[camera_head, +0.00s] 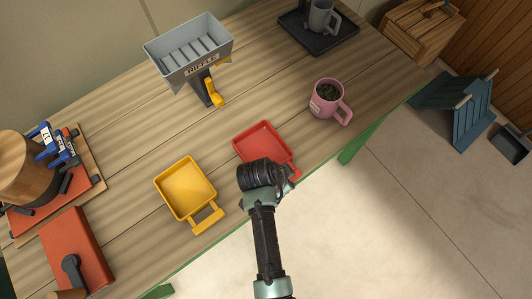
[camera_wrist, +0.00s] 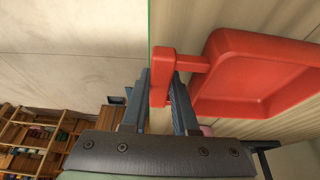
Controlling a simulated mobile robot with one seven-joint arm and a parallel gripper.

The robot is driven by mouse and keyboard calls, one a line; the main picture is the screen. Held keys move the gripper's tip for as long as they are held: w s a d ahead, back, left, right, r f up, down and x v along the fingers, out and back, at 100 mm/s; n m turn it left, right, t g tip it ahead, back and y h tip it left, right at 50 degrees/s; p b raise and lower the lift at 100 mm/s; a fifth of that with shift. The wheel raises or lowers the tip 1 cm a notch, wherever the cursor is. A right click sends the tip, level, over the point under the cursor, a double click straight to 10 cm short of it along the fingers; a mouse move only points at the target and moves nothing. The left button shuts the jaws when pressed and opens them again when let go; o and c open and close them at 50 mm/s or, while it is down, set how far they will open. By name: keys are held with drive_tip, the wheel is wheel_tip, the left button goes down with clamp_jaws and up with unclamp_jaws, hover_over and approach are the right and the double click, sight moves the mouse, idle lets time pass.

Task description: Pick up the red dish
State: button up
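The red dish (camera_head: 264,137) lies on the wooden table near its front edge, with its handle toward that edge. In the wrist view its shallow tray (camera_wrist: 240,75) fills the upper right, and its T-shaped handle (camera_wrist: 163,65) reaches in between the fingers. My gripper (camera_wrist: 161,74) has one finger on each side of the handle's crossbar, with almost no gap visible, and looks shut on it. In the head view my wrist hides the gripper and much of the handle. The dish appears to rest on the tabletop.
A yellow dish (camera_head: 186,188) sits just left of my arm. A pink mug (camera_head: 327,100) stands to the right, and a grey riffle box (camera_head: 190,52) is behind. A red box (camera_head: 78,250) is at the left. The tabletop (camera_head: 130,130) between is clear.

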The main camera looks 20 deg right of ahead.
clamp_jaws()
wheel_tip(320, 180, up, 10)
drive_tip(key=shift+r, duration=0.25)
idle(0.4)
